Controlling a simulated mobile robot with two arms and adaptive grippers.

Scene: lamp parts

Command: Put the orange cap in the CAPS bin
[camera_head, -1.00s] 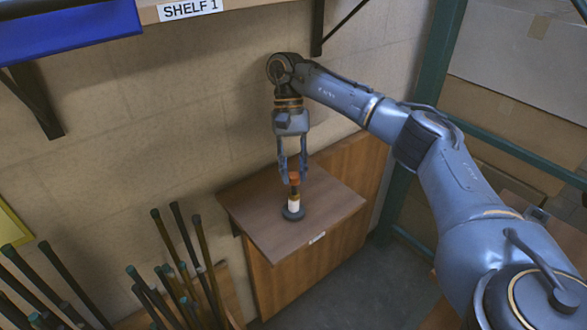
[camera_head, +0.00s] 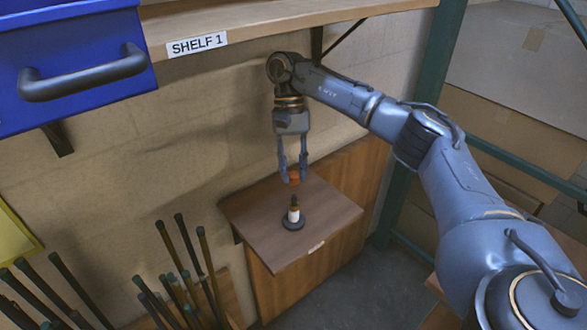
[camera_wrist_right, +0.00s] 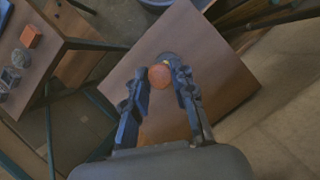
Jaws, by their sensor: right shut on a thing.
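My right gripper (camera_head: 292,176) is shut on the orange cap (camera_head: 294,180) and holds it above the small wooden stand. The cap also shows between the fingers (camera_wrist_right: 159,82) in the right wrist view, as a round orange disc (camera_wrist_right: 159,75). Below it on the stand, the lamp part (camera_head: 293,214) stands upright, with a white and yellow body, a dark tip and a round dark base; a gap separates it from the cap. No bin with a CAPS label can be read in view. My left gripper is not in view.
The small wooden stand (camera_head: 252,208) is by the wall. A shelf labelled SHELF 1 (camera_head: 330,17) runs above, with a blue bin (camera_head: 110,95) with a dark handle at its left. Several dark rods (camera_head: 205,265) stand at the lower left. A green post (camera_head: 420,120) is at the right.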

